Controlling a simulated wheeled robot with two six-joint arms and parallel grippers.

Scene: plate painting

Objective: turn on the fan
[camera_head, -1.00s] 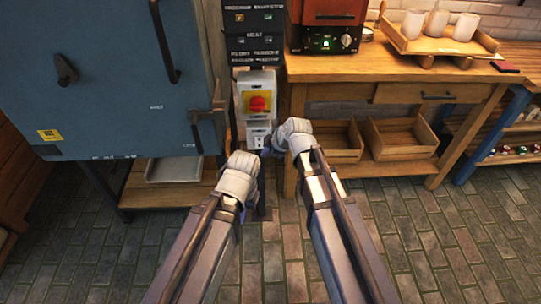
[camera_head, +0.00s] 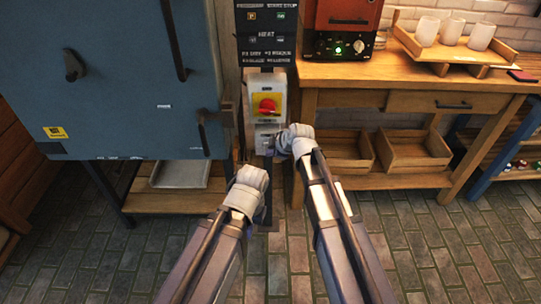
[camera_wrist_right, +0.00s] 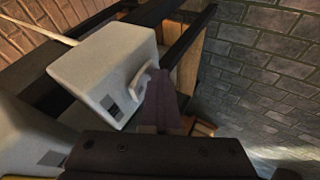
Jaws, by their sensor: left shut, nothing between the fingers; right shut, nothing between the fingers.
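No fan is plainly visible. A small pale switch box (camera_head: 266,139) is mounted low on the post in the head view. In the right wrist view, a grey box (camera_wrist_right: 105,65) with a pale looped lever (camera_wrist_right: 143,82) on its face appears close up. My right gripper (camera_head: 276,148) is beside the small box; its shut fingers (camera_wrist_right: 160,85) show right at the lever in the wrist view, and I cannot tell if they touch. My left gripper (camera_head: 240,167) is shut and empty, lower and to the left, before the post.
Above the small box is a yellow plate with a red knob (camera_head: 266,105), under a black labelled panel (camera_head: 266,35). A blue cabinet (camera_head: 120,90) stands left. A wooden bench (camera_head: 385,75) with a red oven (camera_head: 340,25) stands right. The brick floor in front is clear.

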